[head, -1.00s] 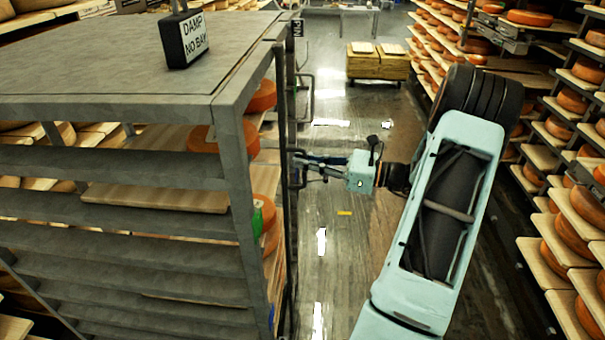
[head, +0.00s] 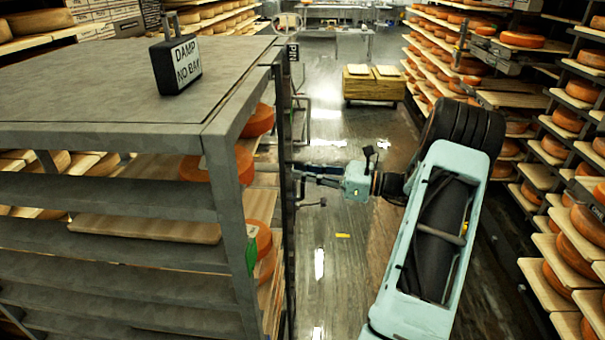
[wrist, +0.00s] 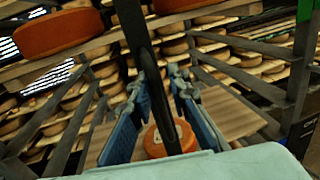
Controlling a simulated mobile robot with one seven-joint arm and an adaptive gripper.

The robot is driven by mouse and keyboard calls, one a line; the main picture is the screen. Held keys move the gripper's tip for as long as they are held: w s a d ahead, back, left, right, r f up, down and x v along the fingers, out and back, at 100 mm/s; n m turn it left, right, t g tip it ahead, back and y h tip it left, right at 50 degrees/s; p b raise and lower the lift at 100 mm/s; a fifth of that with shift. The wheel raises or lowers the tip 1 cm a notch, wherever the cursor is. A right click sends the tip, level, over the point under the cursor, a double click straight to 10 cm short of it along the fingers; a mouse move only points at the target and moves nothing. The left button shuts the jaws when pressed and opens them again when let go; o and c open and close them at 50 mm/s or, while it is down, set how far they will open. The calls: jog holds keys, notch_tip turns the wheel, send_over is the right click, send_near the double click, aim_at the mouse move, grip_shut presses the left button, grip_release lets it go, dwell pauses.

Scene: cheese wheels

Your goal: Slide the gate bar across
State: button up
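A tall grey rack (head: 105,100) fills the left of the head view. A dark upright bar (head: 288,235) runs down its right, open side; I cannot tell for certain that this is the gate bar. My gripper (head: 300,172) reaches in from the right to this side. In the wrist view, a dark bar (wrist: 137,35) runs lengthwise between the two blue fingers of my gripper (wrist: 160,82). The fingers stand apart, with a visible gap on the right of the bar. Contact on the left is unclear. In the head view the fingertips partly merge with the dark metalwork.
Orange cheese wheels (head: 258,121) sit on the rack's boards. A black sign block (head: 178,66) stands on its top. Shelves of cheese (head: 560,200) line the right side. A wooden crate (head: 372,88) stands farther back. The wet floor aisle between is mostly clear.

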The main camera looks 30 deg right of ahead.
jog(key=shift+o, duration=0.8)
jog(key=v, duration=1.2)
